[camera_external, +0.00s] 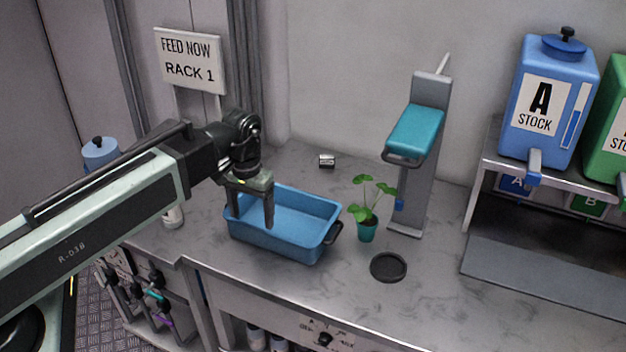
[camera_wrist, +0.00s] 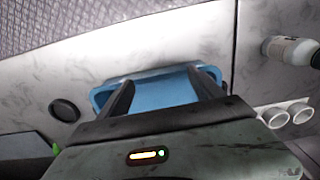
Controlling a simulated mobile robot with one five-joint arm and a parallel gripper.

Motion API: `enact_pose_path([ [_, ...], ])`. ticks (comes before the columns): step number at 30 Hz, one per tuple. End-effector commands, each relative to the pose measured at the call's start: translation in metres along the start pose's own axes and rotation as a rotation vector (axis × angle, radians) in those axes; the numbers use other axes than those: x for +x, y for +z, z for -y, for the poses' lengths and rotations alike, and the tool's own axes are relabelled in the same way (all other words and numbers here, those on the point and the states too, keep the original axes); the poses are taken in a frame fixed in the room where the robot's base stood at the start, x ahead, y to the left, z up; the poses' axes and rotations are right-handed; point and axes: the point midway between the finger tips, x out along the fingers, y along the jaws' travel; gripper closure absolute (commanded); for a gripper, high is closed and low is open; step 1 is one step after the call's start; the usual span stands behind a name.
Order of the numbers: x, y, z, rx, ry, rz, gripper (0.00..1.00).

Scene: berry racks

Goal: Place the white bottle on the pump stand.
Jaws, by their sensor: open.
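A tall grey stand (camera_external: 413,190) with a teal top piece and a dark loop, likely the pump stand, rises right of centre at the back of the counter. My gripper (camera_external: 268,212) is open and empty, pointing down over the blue tub (camera_external: 278,246). In the wrist view its two fingers (camera_wrist: 163,88) are apart above the tub.
A small metal item (camera_external: 327,161) lies at the back. A blue stock tank (camera_external: 544,110) stands on a rack at right. The front right counter is clear.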

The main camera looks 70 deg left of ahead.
Motion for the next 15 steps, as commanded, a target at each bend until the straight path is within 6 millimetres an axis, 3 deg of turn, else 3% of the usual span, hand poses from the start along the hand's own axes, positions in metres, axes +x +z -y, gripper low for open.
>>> enact_pose_path([
  [1,0.0,0.027,-0.048,0.128,0.0,0.0,0.24],
  [3,0.0,0.064,-0.105,0.301,-0.001,0.001,0.24],
  [6,0.0,0.118,-0.169,0.52,-0.001,0.001,0.24],
  [10,0.0,0.172,-0.217,0.716,-0.001,0.001,0.24],
  [12,0.0,0.188,-0.23,0.773,-0.001,0.001,0.24],
  [15,0.0,0.197,-0.237,0.806,-0.001,0.001,0.24],
])
